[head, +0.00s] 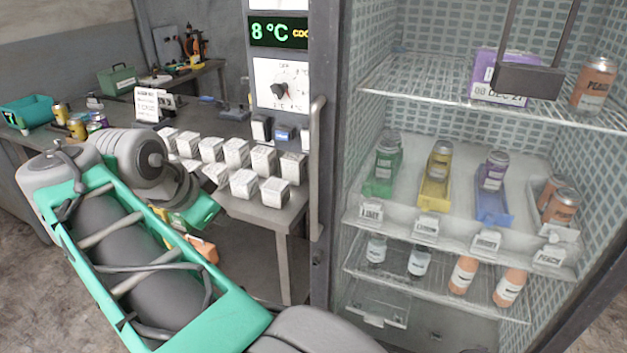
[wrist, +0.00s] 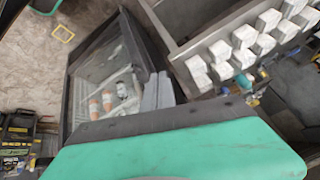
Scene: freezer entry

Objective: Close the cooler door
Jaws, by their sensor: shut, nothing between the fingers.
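The cooler (head: 330,200) stands at the right in the head view, with its lit interior and stocked shelves in sight. A tall grey handle (head: 316,165) runs along the dark upright at its left. I cannot tell from this angle how far the door stands open. In the wrist view a dark-framed glass panel (wrist: 92,75) shows, with orange-and-white bottles behind it. My gripper (wrist: 158,92) appears shut and empty in front of that frame; contact cannot be made out. In the head view my arm reaches left of the cooler, and the fingertips are hard to make out.
A grey table (head: 290,218) with several white boxes (head: 236,152) stands left of the cooler. A control panel (head: 281,85) with a dial and a display reading 8 °C is above it. Floor shows at the lower left.

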